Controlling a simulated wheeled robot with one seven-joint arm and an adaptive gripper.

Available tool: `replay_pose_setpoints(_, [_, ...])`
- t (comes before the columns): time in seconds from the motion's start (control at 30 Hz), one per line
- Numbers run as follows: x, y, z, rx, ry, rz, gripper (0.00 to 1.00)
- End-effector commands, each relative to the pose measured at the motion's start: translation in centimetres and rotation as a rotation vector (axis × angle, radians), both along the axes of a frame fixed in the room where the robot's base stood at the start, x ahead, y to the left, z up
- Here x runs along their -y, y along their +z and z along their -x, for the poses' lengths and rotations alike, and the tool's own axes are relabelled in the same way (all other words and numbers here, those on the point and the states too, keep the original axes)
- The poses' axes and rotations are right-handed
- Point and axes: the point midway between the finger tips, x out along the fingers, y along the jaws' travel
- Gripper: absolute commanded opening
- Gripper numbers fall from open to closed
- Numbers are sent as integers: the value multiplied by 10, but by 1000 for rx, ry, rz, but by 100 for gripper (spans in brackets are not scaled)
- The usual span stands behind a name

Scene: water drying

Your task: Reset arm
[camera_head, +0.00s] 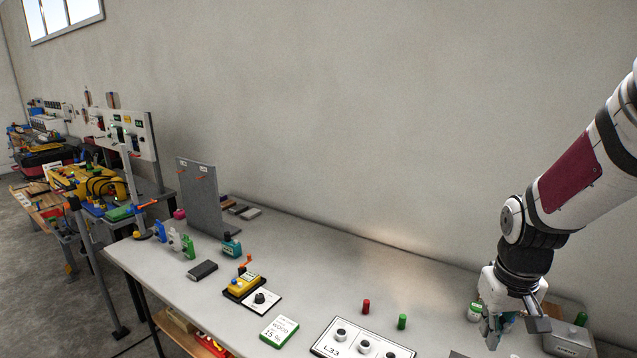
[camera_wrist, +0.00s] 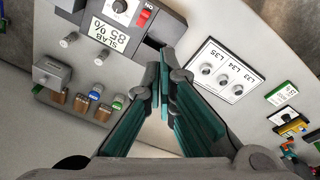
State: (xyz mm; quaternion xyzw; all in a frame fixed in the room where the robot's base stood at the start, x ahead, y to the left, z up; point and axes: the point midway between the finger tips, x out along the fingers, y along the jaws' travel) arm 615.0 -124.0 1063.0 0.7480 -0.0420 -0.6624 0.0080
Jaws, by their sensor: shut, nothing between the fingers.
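My gripper (camera_head: 492,330) hangs from my arm over the right part of the grey table (camera_head: 310,270), pointing down. In the wrist view my gripper (camera_wrist: 163,92) has its two teal-padded fingers together at the tips, with nothing held between them. Below the fingers in that view are a dark box labelled SLAB 85 % (camera_wrist: 110,32) and a white panel with several round knobs (camera_wrist: 222,72). The fingers hide part of the table between them.
A red cylinder (camera_head: 366,306) and a green cylinder (camera_head: 402,321) stand near the L33 panel (camera_head: 335,345). A moisture card (camera_head: 279,331), a yellow device (camera_head: 242,285) and a grey upright board (camera_head: 205,195) are further left. The back middle of the table is clear.

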Motion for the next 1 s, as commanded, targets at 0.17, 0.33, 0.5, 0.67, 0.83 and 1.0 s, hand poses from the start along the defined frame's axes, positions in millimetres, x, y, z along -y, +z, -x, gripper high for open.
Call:
replay_pose_setpoints(0.17, [-35, 58, 25, 79, 16, 20, 0])
replay_pose_setpoints(0.33, [-65, 100, 58, 152, 27, 17, 0])
replay_pose_setpoints(0.5, [-92, 130, 96, 226, 41, 2, 0])
replay_pose_setpoints(0.67, [-110, 146, 131, 284, 53, -24, 0])
replay_pose_setpoints(0.83, [-120, 152, 153, 319, 63, -45, 0])
replay_pose_setpoints(1.0, [-122, 153, 160, 326, 65, -51, 0])
